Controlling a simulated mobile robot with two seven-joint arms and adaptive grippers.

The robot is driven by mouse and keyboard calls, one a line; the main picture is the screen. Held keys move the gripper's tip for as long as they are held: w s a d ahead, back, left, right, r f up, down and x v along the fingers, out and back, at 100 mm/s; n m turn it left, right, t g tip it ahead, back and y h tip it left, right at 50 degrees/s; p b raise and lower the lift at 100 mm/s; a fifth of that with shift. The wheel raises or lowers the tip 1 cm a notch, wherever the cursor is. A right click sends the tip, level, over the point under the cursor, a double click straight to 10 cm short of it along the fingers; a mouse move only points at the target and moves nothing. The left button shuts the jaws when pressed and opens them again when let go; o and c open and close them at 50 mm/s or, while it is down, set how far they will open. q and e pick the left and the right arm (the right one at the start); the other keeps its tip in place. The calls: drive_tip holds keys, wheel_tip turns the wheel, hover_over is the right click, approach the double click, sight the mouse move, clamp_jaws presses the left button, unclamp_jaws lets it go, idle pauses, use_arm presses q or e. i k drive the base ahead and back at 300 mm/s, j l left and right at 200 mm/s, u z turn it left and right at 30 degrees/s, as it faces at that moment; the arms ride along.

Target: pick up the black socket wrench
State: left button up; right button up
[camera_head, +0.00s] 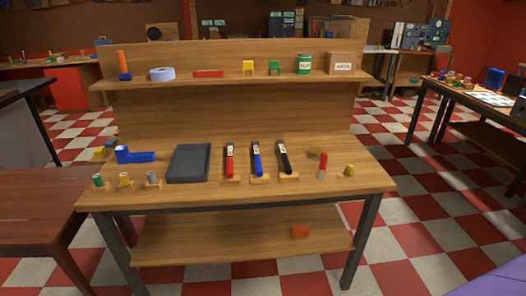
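The black socket wrench (284,158) is on the workbench top, right of centre. It leans back at a slant on a small wooden holder (287,176). It has a white label near its upper end. A blue socket wrench (257,158) stands just left of it on a similar holder, and a red one (230,160) stands further left. Clear gaps separate the three. Neither of my grippers shows in the head view.
A dark grey tray (189,180) lies left of the wrenches. A red-and-white upright piece (322,166) and a yellow piece (349,170) stand to the right. A shelf (130,82) with small items runs above the back. The bench's front strip is mostly clear.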

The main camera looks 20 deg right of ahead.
sight(281, 148)
drive_tip(key=z, duration=0.95)
